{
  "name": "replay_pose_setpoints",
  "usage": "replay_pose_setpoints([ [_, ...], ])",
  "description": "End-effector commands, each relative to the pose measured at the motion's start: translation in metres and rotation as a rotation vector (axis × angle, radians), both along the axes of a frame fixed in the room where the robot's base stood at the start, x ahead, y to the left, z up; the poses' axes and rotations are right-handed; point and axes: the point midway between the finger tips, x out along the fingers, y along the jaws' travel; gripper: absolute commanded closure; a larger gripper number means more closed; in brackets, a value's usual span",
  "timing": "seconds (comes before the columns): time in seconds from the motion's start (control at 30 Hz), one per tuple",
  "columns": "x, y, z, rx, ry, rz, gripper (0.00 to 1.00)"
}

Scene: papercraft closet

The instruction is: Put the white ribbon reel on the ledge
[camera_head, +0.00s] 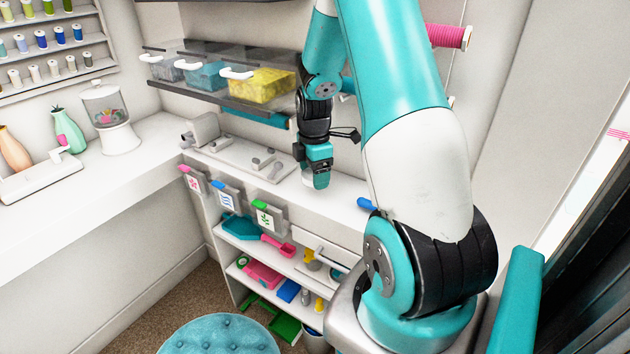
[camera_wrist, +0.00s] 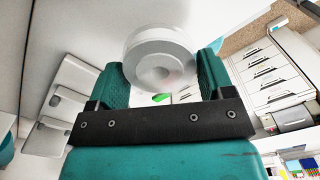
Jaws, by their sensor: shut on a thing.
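The white ribbon reel (camera_wrist: 160,58) is between the two teal fingers of my gripper (camera_wrist: 162,85) in the wrist view. My gripper is shut on it, and its round face with a raised hub shows. In the head view my gripper (camera_head: 318,180) points down over the white ledge-like surface (camera_head: 345,192) along the back wall. Only a pale edge of the reel (camera_head: 307,180) shows beside the fingers there. I cannot tell whether the reel touches the surface.
A grey machine with a flat base (camera_head: 240,155) lies on the surface left of my gripper. A shelf with clear bins (camera_head: 255,85) hangs above. A blue-ended object (camera_head: 366,204) lies at right. Pink, blue and green tagged holders (camera_head: 268,217) hang along the front edge.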

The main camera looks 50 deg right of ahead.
Motion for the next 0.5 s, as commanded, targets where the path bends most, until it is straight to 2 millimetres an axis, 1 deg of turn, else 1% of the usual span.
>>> replay_pose_setpoints([
  [0.07, 0.0, 0.0, -0.005, 0.001, 0.002, 0.0, 0.48],
  [0.23, -0.001, 0.001, -0.032, 0.002, 0.004, -0.001, 0.48],
  [0.4, 0.0, -0.003, -0.04, 0.0, 0.001, -0.002, 0.48],
  [0.5, 0.0, -0.004, -0.041, 0.0, -0.001, -0.001, 0.48],
])
